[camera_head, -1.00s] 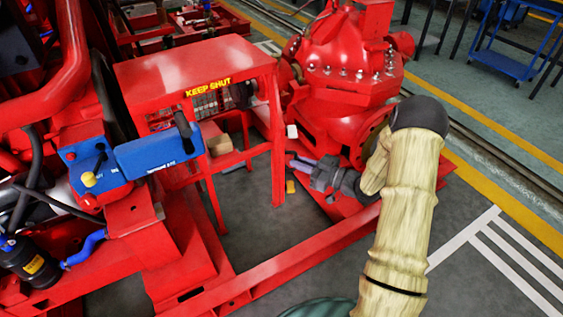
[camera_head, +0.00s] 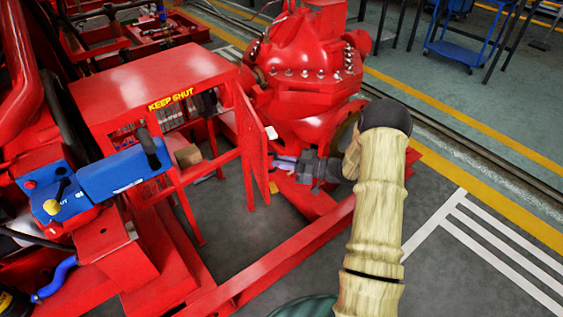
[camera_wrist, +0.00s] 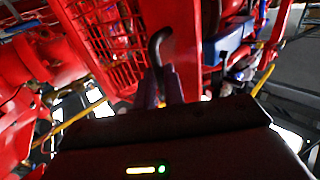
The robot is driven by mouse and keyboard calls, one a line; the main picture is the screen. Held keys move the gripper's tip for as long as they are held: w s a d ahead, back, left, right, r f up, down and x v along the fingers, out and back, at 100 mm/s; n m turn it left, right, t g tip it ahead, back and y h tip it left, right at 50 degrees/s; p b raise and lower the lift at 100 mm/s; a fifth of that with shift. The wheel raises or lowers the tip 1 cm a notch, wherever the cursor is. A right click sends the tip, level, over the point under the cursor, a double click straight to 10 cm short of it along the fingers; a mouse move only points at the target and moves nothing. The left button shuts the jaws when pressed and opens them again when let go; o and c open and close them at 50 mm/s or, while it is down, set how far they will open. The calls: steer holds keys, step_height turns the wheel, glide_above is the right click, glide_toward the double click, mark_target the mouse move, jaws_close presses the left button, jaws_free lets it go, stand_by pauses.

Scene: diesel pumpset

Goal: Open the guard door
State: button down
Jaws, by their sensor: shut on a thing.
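The guard is a red box (camera_head: 160,80) marked "KEEP SHUT". Its red guard door (camera_head: 253,150) stands swung out from the right side of the box, seen at a steep angle, and the front is open. My gripper (camera_head: 284,163) is at the door's outer side, right of the panel. In the wrist view, my gripper (camera_wrist: 160,88) is shut on a black curved handle (camera_wrist: 157,45) beside a red panel (camera_wrist: 183,45). The handle is hidden in the head view.
A red pump casing (camera_head: 305,70) stands close behind my gripper. A blue control box (camera_head: 125,172) with a black lever is left of the guard. A red base rail (camera_head: 270,255) runs in front. Grey floor (camera_head: 235,225) is clear between guard and rail.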

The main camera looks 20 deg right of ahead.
steer(key=shift+a+r, duration=0.1)
steer(key=shift+r, duration=0.05)
stand_by(0.7)
steer(key=c, duration=1.5)
jaws_free()
steer(key=p+v, duration=0.4)
steer(key=v, duration=1.3)
steer(key=shift+d, duration=0.2)
